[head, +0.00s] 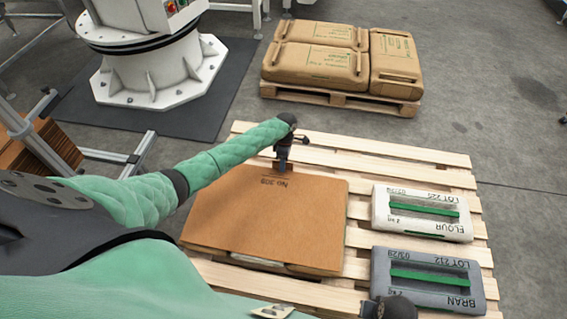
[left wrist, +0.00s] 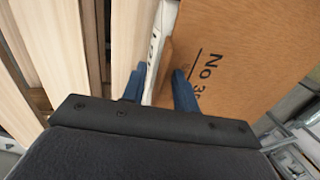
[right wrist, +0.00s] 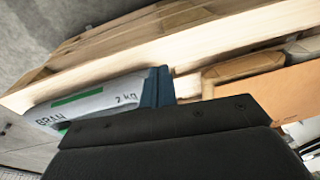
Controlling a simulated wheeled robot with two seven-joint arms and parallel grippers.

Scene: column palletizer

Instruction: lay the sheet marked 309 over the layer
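The brown sheet marked No 309 (head: 265,215) lies over the left part of the near pallet (head: 355,262). A pale bag edge shows beneath its near side. A white FLOUR bag (head: 422,228) and a grey BRAN bag (head: 428,291), each with a green strip, lie uncovered to its right. My left gripper (head: 283,166) is at the sheet's far edge. In the left wrist view its blue fingers (left wrist: 158,88) stand apart, with a white bag edge and a small brown flap seen between them. My right gripper (right wrist: 160,86) has its fingers together, near the BRAN bag, with nothing visible in it.
A second pallet (head: 345,98) with several brown sacks (head: 325,58) stands behind. A white round pedestal (head: 155,72) stands on a dark mat at back left. A stack of brown sheets (head: 50,145) is at far left by a metal frame. Bare slats show behind the FLOUR bag.

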